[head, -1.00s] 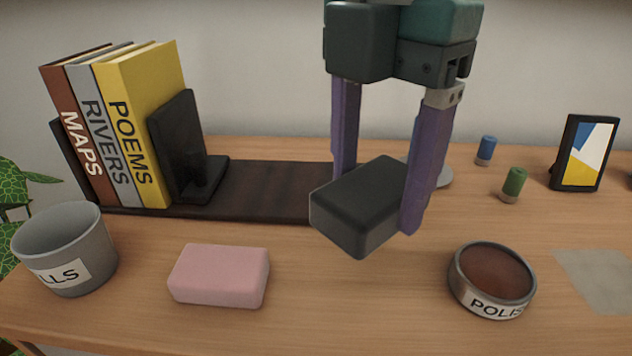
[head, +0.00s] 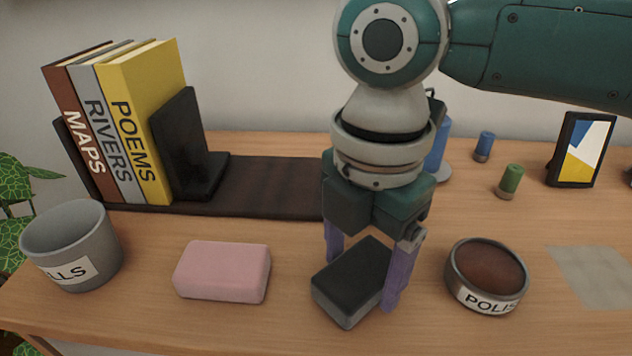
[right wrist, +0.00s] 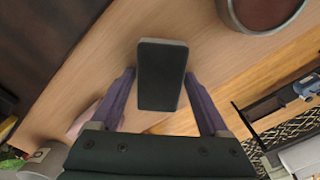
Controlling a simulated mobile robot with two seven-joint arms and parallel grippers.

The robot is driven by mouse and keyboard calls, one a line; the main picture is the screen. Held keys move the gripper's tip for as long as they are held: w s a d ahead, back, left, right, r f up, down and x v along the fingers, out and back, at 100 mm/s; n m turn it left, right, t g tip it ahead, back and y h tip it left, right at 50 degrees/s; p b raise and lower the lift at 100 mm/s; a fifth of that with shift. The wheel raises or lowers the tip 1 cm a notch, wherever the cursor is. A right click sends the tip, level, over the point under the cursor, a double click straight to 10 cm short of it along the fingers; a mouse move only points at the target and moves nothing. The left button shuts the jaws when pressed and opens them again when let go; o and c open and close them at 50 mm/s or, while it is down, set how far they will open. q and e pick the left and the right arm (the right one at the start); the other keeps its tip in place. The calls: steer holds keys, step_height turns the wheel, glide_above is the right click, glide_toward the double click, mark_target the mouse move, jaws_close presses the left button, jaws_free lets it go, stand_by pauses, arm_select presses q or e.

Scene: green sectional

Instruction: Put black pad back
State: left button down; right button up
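The black pad (head: 350,278) is a dark block with a grey lower layer. It is between the pink block and the round tin, low at the desk top; I cannot tell whether it touches the wood. In the right wrist view the pad (right wrist: 161,78) lies between the fingertips. The round tin (head: 487,272), labelled "POLIS…", has a brown top and stands to the right of the pad. My left gripper is not in view.
A pink block (head: 222,271) and a grey cup (head: 72,245) are to the left. Behind are books (head: 140,125), a black bookend (head: 184,145) and a dark mat (head: 265,188). Right are two small cylinders, a picture frame (head: 582,150) and a pale patch (head: 596,275).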

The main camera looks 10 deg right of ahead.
mark_target(361, 267)
steer(key=shift+o, duration=1.2)
steer(key=shift+r, duration=0.1)
step_height(361, 267, up, 12)
steer(key=b, duration=0.2)
